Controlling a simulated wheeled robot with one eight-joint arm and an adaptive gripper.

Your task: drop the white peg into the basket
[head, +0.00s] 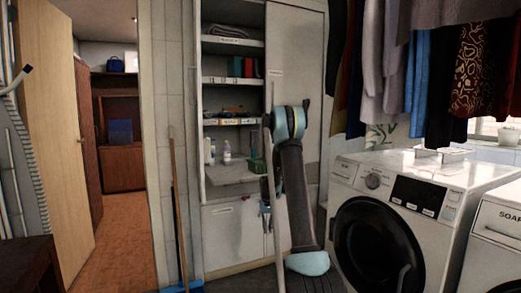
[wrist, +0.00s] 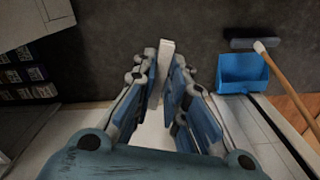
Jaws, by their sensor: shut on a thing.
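My gripper (wrist: 168,75) points down over the dark floor in the wrist view, its blue-padded fingers closed on a narrow white piece, the white peg (wrist: 166,48). The peg's end sticks out past the fingertips, and its lower part is partly hidden between the fingers. In the head view my gripper (head: 266,208) hangs in front of the white cabinet, small and partly covered by my arm; I cannot make out the peg there.
A white cabinet (head: 233,225) with open shelves stands behind my arm. A washing machine (head: 410,215) is to the right, under hanging clothes (head: 430,60). A broom (head: 178,215) leans at the left, by a blue dustpan (wrist: 240,75). A doorway opens at far left.

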